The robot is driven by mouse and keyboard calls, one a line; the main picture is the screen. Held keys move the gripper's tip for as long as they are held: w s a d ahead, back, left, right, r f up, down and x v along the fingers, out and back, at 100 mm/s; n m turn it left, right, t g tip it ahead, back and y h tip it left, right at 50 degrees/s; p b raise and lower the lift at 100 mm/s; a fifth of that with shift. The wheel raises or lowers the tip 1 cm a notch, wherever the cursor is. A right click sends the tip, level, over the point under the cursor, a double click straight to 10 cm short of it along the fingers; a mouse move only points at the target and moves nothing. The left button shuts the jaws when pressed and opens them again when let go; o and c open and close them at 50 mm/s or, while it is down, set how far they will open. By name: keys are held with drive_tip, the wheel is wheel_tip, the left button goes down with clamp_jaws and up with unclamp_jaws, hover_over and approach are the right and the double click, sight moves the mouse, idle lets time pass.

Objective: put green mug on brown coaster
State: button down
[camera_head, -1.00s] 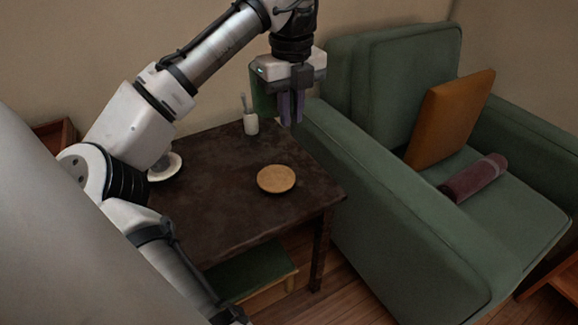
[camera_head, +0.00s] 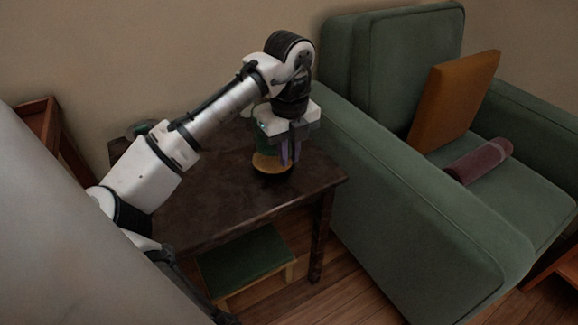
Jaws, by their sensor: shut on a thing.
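The brown coaster (camera_head: 272,168) is a round tan disc on the dark table, partly covered by my gripper. My gripper (camera_head: 289,160) points down over the coaster with its jaws shut on the green mug (camera_head: 263,142). The mug shows only as a green patch left of the fingers, and the rest is hidden behind the gripper. It appears right above the coaster. I cannot tell whether its base touches the coaster.
The dark table (camera_head: 215,219) has clear room at its front. A green object (camera_head: 143,127) at the back left is partly hidden by my arm. A green sofa (camera_head: 405,200) stands close to the table's right side. A green-topped stool (camera_head: 243,258) is below the table.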

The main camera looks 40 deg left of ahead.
drive_tip(key=shift+f+b, duration=0.3)
drive_tip(key=shift+f, duration=1.4)
drive_tip(key=shift+f, duration=0.15)
drive_tip(key=c, duration=1.4)
unclamp_jaws()
drive_tip(key=shift+c, duration=0.2)
wheel_tip(320, 180, up, 12)
drive_tip(key=p, duration=0.3)
drive_tip(key=shift+r+p, duration=0.2)
drive_tip(key=shift+p, duration=0.1)
